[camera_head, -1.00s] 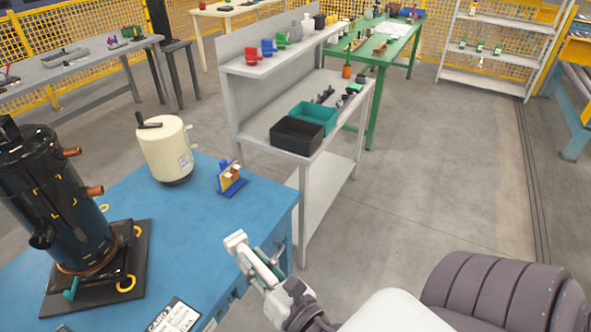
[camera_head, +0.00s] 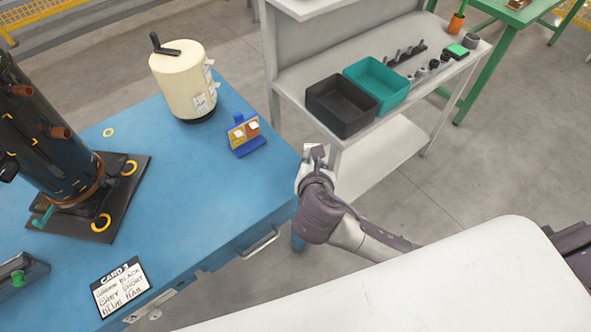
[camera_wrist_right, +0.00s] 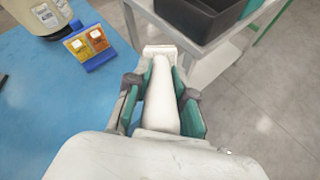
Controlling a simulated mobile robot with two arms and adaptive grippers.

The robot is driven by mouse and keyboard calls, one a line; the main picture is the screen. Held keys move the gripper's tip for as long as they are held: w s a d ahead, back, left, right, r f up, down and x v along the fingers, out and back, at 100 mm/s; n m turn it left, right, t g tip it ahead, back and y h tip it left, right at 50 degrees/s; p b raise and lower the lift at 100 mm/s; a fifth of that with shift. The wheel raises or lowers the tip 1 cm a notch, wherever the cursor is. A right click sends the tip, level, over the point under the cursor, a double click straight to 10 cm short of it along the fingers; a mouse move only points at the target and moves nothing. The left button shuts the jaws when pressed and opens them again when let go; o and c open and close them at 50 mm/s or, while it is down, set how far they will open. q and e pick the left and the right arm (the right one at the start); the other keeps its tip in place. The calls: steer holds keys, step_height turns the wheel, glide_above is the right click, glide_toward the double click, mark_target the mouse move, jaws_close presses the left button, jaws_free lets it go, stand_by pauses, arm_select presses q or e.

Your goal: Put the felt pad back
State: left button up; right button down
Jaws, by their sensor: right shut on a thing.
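My right gripper (camera_head: 314,168) is past the blue table's right corner, in front of the shelf bench. In the right wrist view its green-lined fingers (camera_wrist_right: 162,85) are shut on a pale long piece (camera_wrist_right: 161,105) with a wider flat end. I cannot tell whether this piece is the felt pad. In the head view only a small pale tip shows, and my wrist hides the rest. A small blue stand (camera_head: 246,149) with an orange and a yellow panel, each bearing a pale square, stands on the table. My left gripper is not in view.
The blue table (camera_head: 190,200) holds a cream canister (camera_head: 184,85), a dark compressor (camera_head: 45,140) on a black base and a lettered card (camera_head: 121,287). A black bin (camera_head: 335,118) and a teal bin (camera_head: 374,78) stand on the grey bench. The table's middle is clear.

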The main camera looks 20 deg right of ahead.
steer(key=w+f+m+g+y+b, duration=0.1)
steer(key=w+f+m+g, duration=0.1)
steer(key=w+f+g, duration=0.2)
steer(key=w+a+f+m+g+y+b, duration=0.1)
steer(key=w+f+m+g, duration=0.1)
steer(key=w+f+g, duration=0.1)
steer(key=w+f+m+g+y, duration=0.1)
steer(key=w+f+g+y, duration=0.1)
steer(key=w+f+g, duration=0.2)
steer(key=shift+w+a+f+m+g+b, duration=0.15)
steer(key=shift+w+f+m+g+b, duration=0.2)
steer(key=shift+w+f, duration=0.3)
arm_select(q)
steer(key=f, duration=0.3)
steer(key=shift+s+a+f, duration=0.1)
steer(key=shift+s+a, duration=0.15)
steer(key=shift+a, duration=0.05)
arm_select(e)
steer(key=shift+f, duration=0.45)
steer(key=shift+f, duration=0.1)
steer(key=c, duration=1)
jaws_free()
